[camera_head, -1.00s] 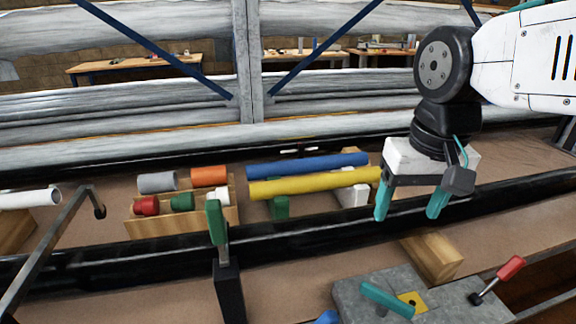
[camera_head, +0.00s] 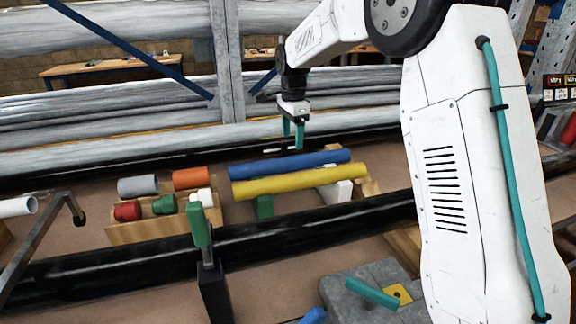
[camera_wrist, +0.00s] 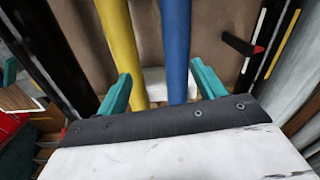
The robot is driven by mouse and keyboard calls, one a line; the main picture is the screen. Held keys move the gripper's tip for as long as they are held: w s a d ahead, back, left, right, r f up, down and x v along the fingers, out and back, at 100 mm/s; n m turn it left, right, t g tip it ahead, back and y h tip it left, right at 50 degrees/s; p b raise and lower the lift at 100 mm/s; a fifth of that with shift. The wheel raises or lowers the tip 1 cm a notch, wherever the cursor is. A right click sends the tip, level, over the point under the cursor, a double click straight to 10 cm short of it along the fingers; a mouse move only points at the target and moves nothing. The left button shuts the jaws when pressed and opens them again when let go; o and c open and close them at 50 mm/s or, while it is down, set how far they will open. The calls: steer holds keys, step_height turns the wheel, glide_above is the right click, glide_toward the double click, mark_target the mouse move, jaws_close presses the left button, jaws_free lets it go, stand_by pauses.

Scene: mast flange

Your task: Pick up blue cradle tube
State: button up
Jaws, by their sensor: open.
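The blue tube (camera_head: 290,164) lies across its supports behind the yellow tube (camera_head: 288,184) in the head view, roughly parallel to it. A green cradle (camera_head: 263,207) and a white cradle (camera_head: 338,190) show below the tubes. My gripper (camera_head: 293,134) is above and behind the blue tube in the head view, fingers pointing down. In the wrist view my gripper (camera_wrist: 160,88) is open with teal fingers apart. The blue tube (camera_wrist: 175,45) and the yellow tube (camera_wrist: 118,45) both run between the finger lines, with a white cradle (camera_wrist: 155,82) beneath. Neither tube is visibly gripped.
A wooden rack (camera_head: 160,229) with several coloured short cylinders stands to the left. A green-handled clamp (camera_head: 200,228) rises in front. Black rails (camera_head: 120,255) run along the bench front and back. A grey plate (camera_head: 345,285) lies at front right.

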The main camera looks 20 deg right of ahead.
mark_target(287, 158)
steer(key=shift+m, duration=0.7)
steer(key=w+f, duration=0.2)
steer(key=f, duration=0.1)
steer(key=w+f, duration=0.1)
steer(key=f, duration=0.1)
steer(key=shift+w+a, duration=0.15)
steer(key=shift+a, duration=0.05)
step_height(287, 158, down, 6)
steer(key=shift+a, duration=0.1)
steer(key=shift+r, duration=0.1)
steer(key=c, duration=1.3)
